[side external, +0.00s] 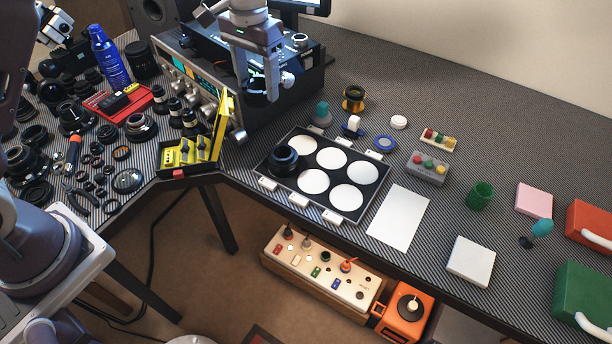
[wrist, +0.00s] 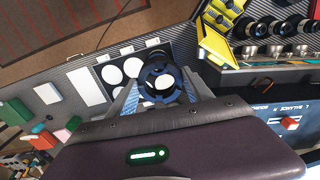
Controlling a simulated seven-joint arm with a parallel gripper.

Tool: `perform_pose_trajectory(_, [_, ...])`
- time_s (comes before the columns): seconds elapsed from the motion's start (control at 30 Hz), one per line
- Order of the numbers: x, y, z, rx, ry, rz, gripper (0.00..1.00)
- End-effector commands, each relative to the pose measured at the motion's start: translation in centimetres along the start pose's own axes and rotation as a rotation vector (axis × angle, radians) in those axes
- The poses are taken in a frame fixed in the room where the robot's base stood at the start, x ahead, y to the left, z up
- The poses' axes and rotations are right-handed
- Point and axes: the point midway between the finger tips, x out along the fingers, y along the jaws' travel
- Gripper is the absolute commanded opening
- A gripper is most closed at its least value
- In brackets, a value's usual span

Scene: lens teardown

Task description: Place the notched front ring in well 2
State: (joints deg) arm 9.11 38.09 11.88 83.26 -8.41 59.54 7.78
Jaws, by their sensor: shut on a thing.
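My gripper (side external: 267,92) is shut on a dark ring, the notched front ring (wrist: 162,82), and holds it in the air in front of the instrument stack. In the wrist view the ring shows between the two fingers, with notches along its edge. The black tray (side external: 339,177) lies on the bench, to the right of and below my gripper in the side view. It has six round wells. A black lens part (side external: 285,158) stands in the left well of the near row; the other wells show bare white discs. I cannot read well numbers.
A yellow organizer (side external: 190,153) stands left of the tray. The instrument stack (side external: 190,80) is close behind my gripper.

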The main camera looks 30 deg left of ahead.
Motion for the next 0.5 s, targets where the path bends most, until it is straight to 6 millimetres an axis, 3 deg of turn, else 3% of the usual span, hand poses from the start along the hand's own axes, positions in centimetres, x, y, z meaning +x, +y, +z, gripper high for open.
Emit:
perform_pose_trajectory(0.03, [2.4, 1.9, -1.0, -0.046, -0.007, -0.004, 0.00])
perform_pose_trajectory(0.2, [9.4, 7.4, -3.6, -0.235, -0.004, -0.004, 0.00])
perform_pose_trajectory(0.33, [12.7, 9.9, -4.3, -0.318, 0.000, -0.003, 0.00])
perform_pose_trajectory(0.5, [16.1, 10.9, -4.4, -0.352, -0.003, -0.002, 0.00])
